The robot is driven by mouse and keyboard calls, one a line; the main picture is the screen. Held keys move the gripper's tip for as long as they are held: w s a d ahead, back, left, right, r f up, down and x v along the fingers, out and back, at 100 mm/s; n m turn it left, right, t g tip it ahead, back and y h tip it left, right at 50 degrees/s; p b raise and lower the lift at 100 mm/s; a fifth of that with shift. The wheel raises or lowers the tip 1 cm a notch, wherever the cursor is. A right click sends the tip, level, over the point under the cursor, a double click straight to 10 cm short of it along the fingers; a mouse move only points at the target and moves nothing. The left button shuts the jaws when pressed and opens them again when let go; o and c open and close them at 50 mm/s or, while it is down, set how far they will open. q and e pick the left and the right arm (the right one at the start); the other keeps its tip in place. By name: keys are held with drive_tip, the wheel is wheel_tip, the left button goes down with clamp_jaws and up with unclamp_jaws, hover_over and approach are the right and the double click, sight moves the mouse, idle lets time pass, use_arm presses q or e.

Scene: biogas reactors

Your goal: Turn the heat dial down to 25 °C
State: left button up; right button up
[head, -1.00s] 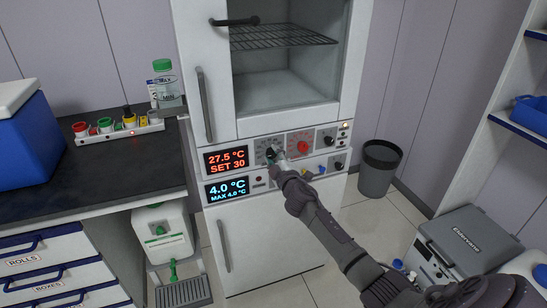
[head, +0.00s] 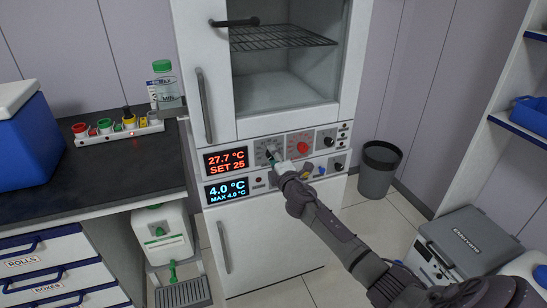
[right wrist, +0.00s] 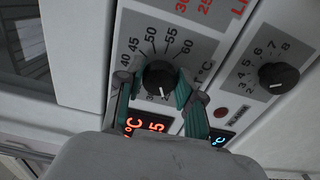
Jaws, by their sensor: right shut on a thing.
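The heat dial (right wrist: 160,76) is a round black knob with a white pointer line, on a grey scale plate with temperature numbers. It also shows small in the head view (head: 268,148), on the panel below the cabinet's glass door. My right gripper (right wrist: 156,86) is shut on the knob, with a green-padded finger on each side of it. In the head view my right gripper (head: 277,160) reaches the panel from the lower right. The red display (head: 226,161) reads 27.7 °C and SET 25. My left gripper is out of view.
Another black knob (right wrist: 278,76) is close by in the wrist view. A black bench (head: 110,180) stands left and a bin (head: 379,170) right.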

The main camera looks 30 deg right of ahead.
drive_tip(key=shift+f, duration=0.1)
drive_tip(key=o, duration=1.2)
drive_tip(key=shift+c, duration=0.2)
drive_tip(key=v, duration=1.2)
